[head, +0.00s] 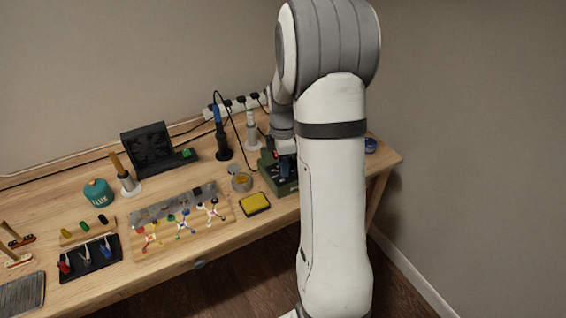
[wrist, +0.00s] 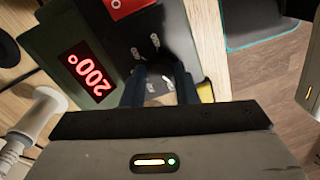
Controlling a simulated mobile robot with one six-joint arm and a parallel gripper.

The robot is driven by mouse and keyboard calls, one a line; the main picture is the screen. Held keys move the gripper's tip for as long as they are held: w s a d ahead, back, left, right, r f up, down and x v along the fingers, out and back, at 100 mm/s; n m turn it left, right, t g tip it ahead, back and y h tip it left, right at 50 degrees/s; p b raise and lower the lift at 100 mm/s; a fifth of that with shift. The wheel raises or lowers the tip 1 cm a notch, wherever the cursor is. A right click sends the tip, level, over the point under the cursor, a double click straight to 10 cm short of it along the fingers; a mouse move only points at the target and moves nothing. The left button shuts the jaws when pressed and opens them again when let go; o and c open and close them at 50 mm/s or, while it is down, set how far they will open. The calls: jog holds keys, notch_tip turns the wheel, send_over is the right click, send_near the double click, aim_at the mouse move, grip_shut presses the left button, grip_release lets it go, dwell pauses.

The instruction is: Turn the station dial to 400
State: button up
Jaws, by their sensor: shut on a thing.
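The soldering station (head: 273,176) is a dark green box at the right part of the bench, partly hidden by my arm in the head view. In the wrist view the station (wrist: 55,38) shows a lit red display (wrist: 90,72) reading 200°, rotated in the picture. My gripper (wrist: 160,88) is at the station's front panel, its two dark fingers shut around the dial (wrist: 158,84). The dial is mostly hidden between the fingers. White marks show on the panel near it. A red switch (wrist: 128,7) is beside it at the top of the picture.
A soldering iron (head: 222,140) stands in a holder left of the station, with its cable looping over. A round tin (head: 241,182) and a yellow sponge tray (head: 255,204) are close to the station. A power strip (head: 232,105) with plugs is behind.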

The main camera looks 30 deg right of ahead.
jog(key=m, duration=0.4)
jog(key=shift+m, duration=0.3)
jog(key=m, duration=0.4)
jog(key=shift+m, duration=0.3)
jog(key=m, duration=0.4)
jog(key=shift+d+m+t+y, duration=0.1)
jog(key=shift+m+t+y, duration=0.2)
jog(key=shift+t, duration=0.1)
jog(key=m, duration=0.4)
jog(key=shift+s+p, duration=0.1)
jog(key=shift+p, duration=0.2)
jog(key=m, duration=0.8)
jog(key=shift+m+t+p, duration=0.3)
jog(key=m, duration=0.3)
jog(key=shift+m, duration=0.3)
jog(key=shift+m+h, duration=0.4)
jog(key=shift+m, duration=1.7)
